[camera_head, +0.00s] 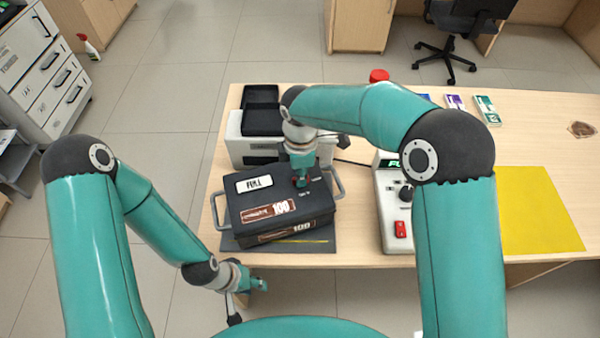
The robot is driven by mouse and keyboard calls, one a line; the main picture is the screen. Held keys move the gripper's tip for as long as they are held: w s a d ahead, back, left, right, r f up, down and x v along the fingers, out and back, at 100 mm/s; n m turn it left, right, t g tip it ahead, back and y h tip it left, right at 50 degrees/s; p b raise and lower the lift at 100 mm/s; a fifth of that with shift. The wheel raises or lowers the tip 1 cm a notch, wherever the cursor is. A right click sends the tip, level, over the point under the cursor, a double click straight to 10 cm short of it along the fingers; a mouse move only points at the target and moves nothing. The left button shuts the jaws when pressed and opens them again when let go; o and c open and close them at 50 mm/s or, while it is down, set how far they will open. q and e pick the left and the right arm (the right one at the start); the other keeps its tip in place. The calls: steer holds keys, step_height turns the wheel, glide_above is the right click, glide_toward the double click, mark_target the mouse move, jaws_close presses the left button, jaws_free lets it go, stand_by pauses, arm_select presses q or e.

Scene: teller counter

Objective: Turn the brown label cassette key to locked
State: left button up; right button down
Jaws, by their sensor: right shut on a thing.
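The dark cassette (240,207) lies on the counter at centre left, with a brown label (269,212) reading 100 and a white FULL tag (254,184) on its lid. It has a metal handle at each side. My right gripper (301,181) points down at the lid's upper right and is shut on the cassette key, which is mostly hidden by the fingers. The key's exact angle cannot be made out. My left gripper (248,300) is empty in front of the counter's near edge, its fingers apart.
A white machine with a black open top (262,120) stands behind the cassette. A grey device with a red button (400,229) stands to the right. A yellow mat (540,212) and banknote bundles (487,110) lie further right. My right arm crosses above the counter.

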steer(key=shift+r+n, duration=0.1)
steer(key=shift+n, duration=0.5)
steer(key=c, duration=1.2)
jaws_free()
step_height(320, 180, up, 12)
steer(key=shift+f, duration=0.1)
